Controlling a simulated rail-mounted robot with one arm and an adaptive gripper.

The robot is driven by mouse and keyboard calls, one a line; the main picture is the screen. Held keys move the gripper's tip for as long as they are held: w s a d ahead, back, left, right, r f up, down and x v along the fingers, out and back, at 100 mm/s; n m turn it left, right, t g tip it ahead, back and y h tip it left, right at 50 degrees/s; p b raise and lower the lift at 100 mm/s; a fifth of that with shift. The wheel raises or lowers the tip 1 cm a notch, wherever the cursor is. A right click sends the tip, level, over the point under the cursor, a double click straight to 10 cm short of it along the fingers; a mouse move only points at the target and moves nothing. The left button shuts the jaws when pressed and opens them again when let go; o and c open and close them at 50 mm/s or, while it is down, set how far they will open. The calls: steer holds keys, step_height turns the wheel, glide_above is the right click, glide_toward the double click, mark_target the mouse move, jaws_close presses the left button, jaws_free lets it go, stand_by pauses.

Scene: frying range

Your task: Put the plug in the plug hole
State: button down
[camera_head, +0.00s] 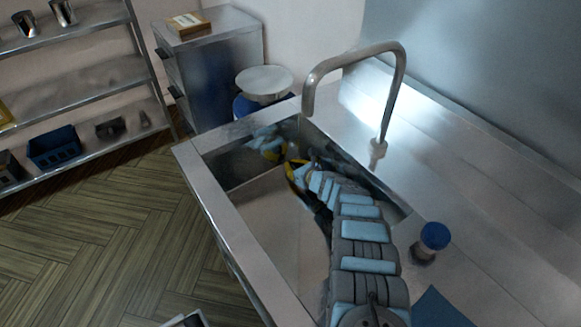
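The steel sink (212,200) is in the middle of the view, with its basin open at the top. My arm reaches from the bottom of the picture down into the basin. My gripper (294,172), with yellow and dark parts, is low in the basin near its far end. Its fingertips are too small and too hidden to tell whether they are open or shut. I cannot make out the plug or the plug hole; the arm and gripper cover part of the basin. Blurred yellow and blue shapes on the far basin wall look like reflections.
A curved tap (396,95) arches over the basin's far end. A blue-topped container (434,237) and a blue flat item (440,310) are on the counter at right. A drawer cabinet (215,60), a round-topped bin (264,82) and a shelf rack (75,88) stand behind.

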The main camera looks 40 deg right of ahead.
mark_target(294, 167)
steer(key=shift+f, duration=0.15)
steer(key=c, duration=1.2)
jaws_free()
steer(key=shift+c, duration=0.2)
steer(key=shift+r, duration=0.2)
steer(key=shift+r, duration=0.15)
steer(key=p+v, duration=0.2)
steer(key=p, duration=0.1)
steer(key=shift+r, duration=0.25)
steer(key=shift+f+p+v, duration=0.15)
steer(key=shift+p+v, duration=0.5)
steer(key=shift+v, duration=0.45)
steer(key=shift+f+p+v, duration=0.15)
steer(key=shift+p+v, duration=0.5)
steer(key=shift+v, duration=0.45)
steer(key=shift+s+r, duration=0.15)
steer(key=shift+s, duration=0.3)
